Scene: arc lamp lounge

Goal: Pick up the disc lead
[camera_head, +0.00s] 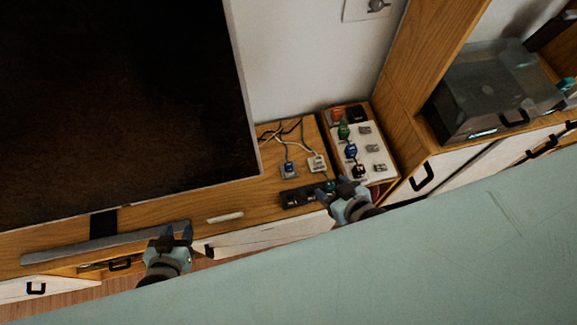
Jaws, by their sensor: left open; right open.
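I cannot tell which lead is the disc lead. A blue plug (290,168) and a white plug (317,163) lie on the wooden cabinet top, with thin cables running to the wall. Green (343,131), blue (351,150) and black (359,171) plugs sit on a pale panel (366,134) in a wooden box. My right gripper (336,187) is open at the box's near end, beside a black strip (297,196), and hides part of what lies there. My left gripper (179,235) is open and empty at the cabinet's front edge, far left of the plugs.
A small white stick (225,217) lies on the bare cabinet top (262,200). A tall wooden frame (410,100) and a glassy case (490,90) bound the right side.

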